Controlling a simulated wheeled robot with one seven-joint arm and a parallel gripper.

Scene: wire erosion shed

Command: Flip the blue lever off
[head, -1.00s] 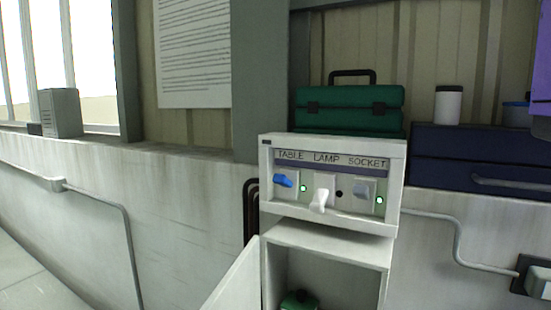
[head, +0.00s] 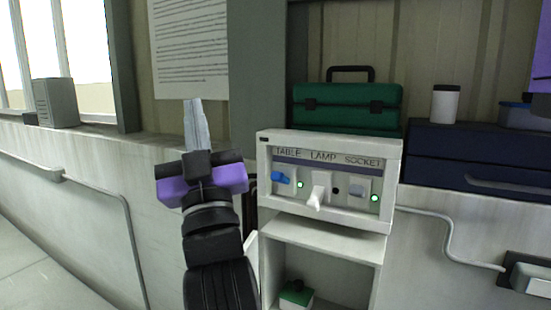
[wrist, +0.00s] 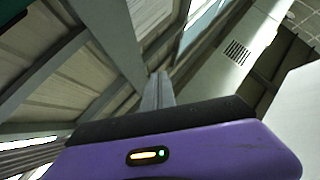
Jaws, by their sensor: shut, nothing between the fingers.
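The blue lever (head: 281,177) is at the left of a white switch panel (head: 393,187), under the word TABLE, with a lit green light beside it. A white lever (head: 316,196) is in the middle under LAMP and points down, with a dark light. A grey lever (head: 357,188) is at the right under SOCKET, with a lit green light. My gripper (head: 193,102) is left of the panel, pointing up, shut and empty, apart from the levers. In the wrist view its shut fingers (wrist: 158,90) point up toward the roof; no lever shows there.
A white cabinet (head: 330,236) stands open below the panel with a green-topped box (head: 296,294) inside. A green toolbox (head: 347,105) is behind the panel. A navy drawer box (head: 475,157) and white jar (head: 446,104) are at right. A pipe (head: 130,235) runs along the wall.

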